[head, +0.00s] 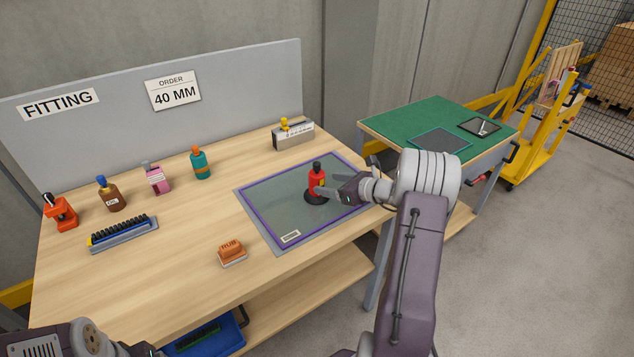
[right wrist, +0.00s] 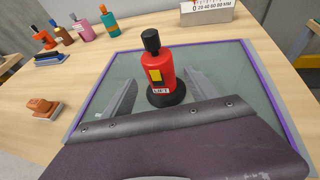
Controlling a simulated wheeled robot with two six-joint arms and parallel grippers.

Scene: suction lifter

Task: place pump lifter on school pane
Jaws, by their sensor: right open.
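The pump lifter (head: 317,183) is a red bottle-shaped body with a black knob and a round black suction cup. It stands upright on a grey glass pane with a purple border (head: 270,222), which has a small label too small to read. In the right wrist view the lifter (right wrist: 161,75) stands between the fingers of my right gripper (right wrist: 160,92). That gripper (head: 324,193) is open, one finger each side of the lifter's lower part; contact is not visible. My left arm shows at the bottom left of the head view, with its fingers not clearly seen.
Orange, brown, pink and teal tools (head: 200,163) line the back of the bench. A blue rack (head: 123,233), a RUB block (head: 232,252) and a gauge box (head: 293,135) also stand there. A green-topped table (head: 400,118) with two panes is at right. The bench's front left is clear.

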